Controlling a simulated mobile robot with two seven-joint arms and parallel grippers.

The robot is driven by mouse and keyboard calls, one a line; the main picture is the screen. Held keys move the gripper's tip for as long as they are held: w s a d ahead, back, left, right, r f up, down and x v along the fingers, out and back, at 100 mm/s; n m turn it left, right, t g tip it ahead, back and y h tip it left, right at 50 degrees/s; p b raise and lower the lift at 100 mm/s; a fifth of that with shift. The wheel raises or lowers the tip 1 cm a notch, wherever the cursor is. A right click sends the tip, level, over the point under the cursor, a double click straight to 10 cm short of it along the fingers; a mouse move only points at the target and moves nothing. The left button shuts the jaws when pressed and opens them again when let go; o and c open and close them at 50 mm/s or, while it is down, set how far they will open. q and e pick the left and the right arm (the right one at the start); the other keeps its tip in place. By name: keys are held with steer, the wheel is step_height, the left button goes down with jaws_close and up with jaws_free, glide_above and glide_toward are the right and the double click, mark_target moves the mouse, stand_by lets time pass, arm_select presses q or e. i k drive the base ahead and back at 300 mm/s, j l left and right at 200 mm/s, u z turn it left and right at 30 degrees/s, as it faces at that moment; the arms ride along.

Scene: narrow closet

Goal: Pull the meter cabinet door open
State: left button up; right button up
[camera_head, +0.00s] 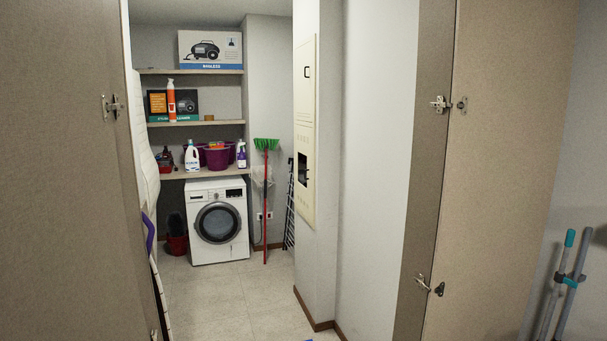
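The meter cabinet is a tall, narrow cream panel on the side of the wall corner near the middle of the head view. Its door (304,118) looks shut and is seen at a steep angle. A small dark handle (307,72) sits near its top, and a dark window-like opening (302,168) is lower down. Neither of my grippers is in view.
Large brown door panels stand close on the left (60,170) and right (500,150). Between them the tiled floor (215,300) is clear. A washing machine (217,222), shelves and a green broom (266,190) are at the back. Mop poles (565,285) lean at right.

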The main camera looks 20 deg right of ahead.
mark_target(304, 135)
steer(key=z, duration=0.75)
steer(key=i+l+z, duration=0.2)
steer(key=i, duration=0.2)
steer(key=i+z, duration=0.2)
steer(key=i, duration=0.2)
steer(key=i+j+u, duration=0.1)
steer(key=i+u, duration=0.65)
steer(key=i+l+u, duration=0.2)
steer(key=i+u, duration=0.2)
steer(key=i, duration=1.8)
steer(key=i+u, duration=0.25)
steer(key=i, duration=0.55)
steer(key=i+u, duration=0.3)
steer(key=i, duration=0.45)
steer(key=i+j+z, duration=0.15)
steer(key=i, duration=0.35)
steer(key=i+j+z, duration=0.2)
steer(key=i, duration=0.3)
